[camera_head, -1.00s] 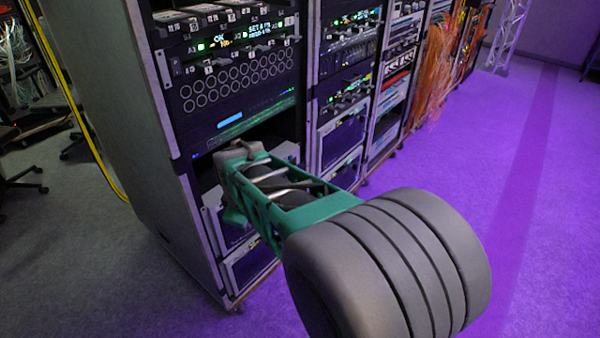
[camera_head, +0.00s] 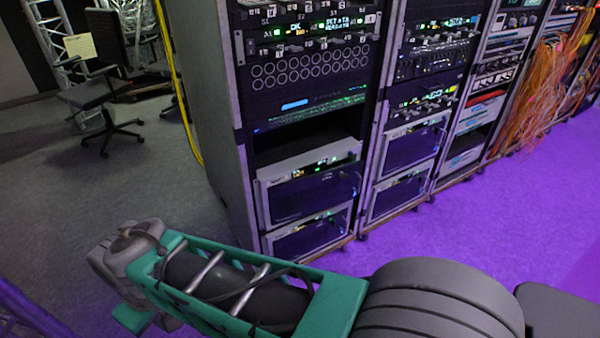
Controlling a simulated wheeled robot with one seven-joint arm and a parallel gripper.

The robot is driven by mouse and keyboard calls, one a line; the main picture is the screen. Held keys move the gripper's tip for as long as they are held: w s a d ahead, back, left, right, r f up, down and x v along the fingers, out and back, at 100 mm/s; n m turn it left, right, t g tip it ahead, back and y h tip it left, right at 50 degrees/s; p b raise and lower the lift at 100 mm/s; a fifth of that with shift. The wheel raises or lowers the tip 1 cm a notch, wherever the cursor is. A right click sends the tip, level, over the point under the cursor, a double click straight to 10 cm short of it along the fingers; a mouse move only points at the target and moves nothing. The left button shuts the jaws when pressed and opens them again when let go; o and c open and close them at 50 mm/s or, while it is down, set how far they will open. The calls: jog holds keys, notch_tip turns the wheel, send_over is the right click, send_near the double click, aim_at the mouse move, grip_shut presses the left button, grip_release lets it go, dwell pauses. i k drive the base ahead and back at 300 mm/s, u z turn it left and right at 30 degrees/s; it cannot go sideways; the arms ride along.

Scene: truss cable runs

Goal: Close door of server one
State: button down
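The left rack (camera_head: 218,120) holds two server units with dark glassy fronts in its lower part. The upper server unit (camera_head: 315,193) sits just below a dark empty slot, and the lower server unit (camera_head: 312,240) is under it. The second rack holds two similar units, an upper one (camera_head: 412,148) and a lower one (camera_head: 402,194). All four dark fronts look about flush with the racks. No label tells me which is server one. My arm lies across the bottom of the view, apart from the racks. My gripper's fingers are not visible.
An office chair (camera_head: 108,118) stands at the back left beside a yellow cable (camera_head: 178,85). Orange cables (camera_head: 530,105) hang from the racks at right. A truss piece (camera_head: 25,310) shows at bottom left. Grey floor (camera_head: 60,210) left of the racks is open.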

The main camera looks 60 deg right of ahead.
aim_at(289, 200)
jog(key=u, duration=0.15)
jog(key=k, duration=0.75)
jog(key=z, duration=1.3)
jog(key=i, duration=0.5)
jog(key=u, duration=0.05)
